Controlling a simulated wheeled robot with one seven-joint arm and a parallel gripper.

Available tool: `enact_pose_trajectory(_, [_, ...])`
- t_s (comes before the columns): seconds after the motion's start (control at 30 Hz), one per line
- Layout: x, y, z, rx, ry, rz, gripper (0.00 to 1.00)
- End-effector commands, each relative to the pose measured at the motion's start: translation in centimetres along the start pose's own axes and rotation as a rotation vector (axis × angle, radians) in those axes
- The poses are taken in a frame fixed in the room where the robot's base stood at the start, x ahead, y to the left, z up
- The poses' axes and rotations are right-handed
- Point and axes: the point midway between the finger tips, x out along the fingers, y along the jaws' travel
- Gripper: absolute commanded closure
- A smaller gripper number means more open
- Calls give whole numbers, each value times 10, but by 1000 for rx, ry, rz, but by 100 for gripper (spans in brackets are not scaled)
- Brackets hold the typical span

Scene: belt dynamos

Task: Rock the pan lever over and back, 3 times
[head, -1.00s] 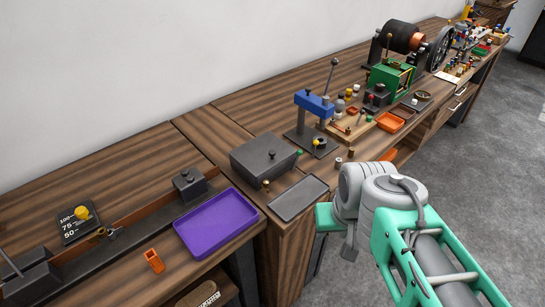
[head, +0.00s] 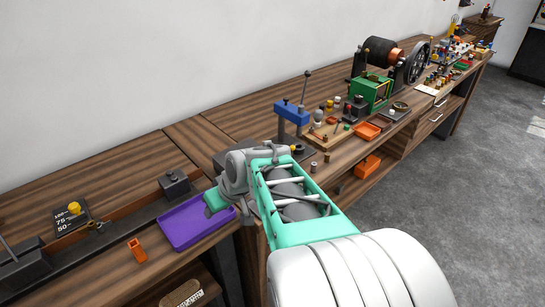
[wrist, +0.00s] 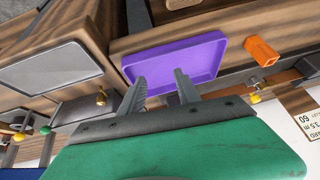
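I cannot tell for sure which part is the pan lever. A grey rod (head: 9,248) leans from a dark block (head: 25,270) at the far left in the head view. A long rod with a dark knob (head: 307,74) rises from the blue press (head: 291,113) further back. My gripper (wrist: 160,79) is open and empty in the wrist view, its two fingers apart. In the head view my green hand (head: 217,199) hangs above the right part of the purple tray (head: 180,229); the fingertips are hard to make out there.
A dark block with a knob (head: 174,184) stands behind the tray. An orange holder (head: 137,250) and a yellow knob on a marked plate (head: 74,208) lie to the left. In the wrist view a grey tray (wrist: 50,70) lies left. My arm hides the middle bench.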

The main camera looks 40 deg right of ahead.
Motion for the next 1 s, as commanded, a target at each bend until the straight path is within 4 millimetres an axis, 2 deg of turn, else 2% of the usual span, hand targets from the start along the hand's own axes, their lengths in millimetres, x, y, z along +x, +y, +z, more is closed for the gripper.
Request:
enact_pose_trajectory(0.03, [4, 39, -10, 40, 66, -3, 61])
enact_pose_trajectory(0.07, [6, 60, -16, 51, 117, -9, 61])
enact_pose_trajectory(0.1, [5, 89, -23, 67, 192, -10, 61])
enact_pose_trajectory(0.2, [-6, 161, -25, 115, 380, 15, 61])
enact_pose_trajectory(0.3, [-26, 216, -15, 157, 538, 63, 61])
enact_pose_trajectory(0.4, [-43, 247, -5, 180, 638, 105, 61])
enact_pose_trajectory(0.47, [-47, 255, -3, 186, 666, 116, 61])
enact_pose_trajectory(0.57, [-42, 259, -7, 186, 678, 118, 61])
enact_pose_trajectory(0.83, [-3, 266, -38, 186, 673, 116, 61])
enact_pose_trajectory(1.0, [11, 270, -48, 187, 674, 119, 61])
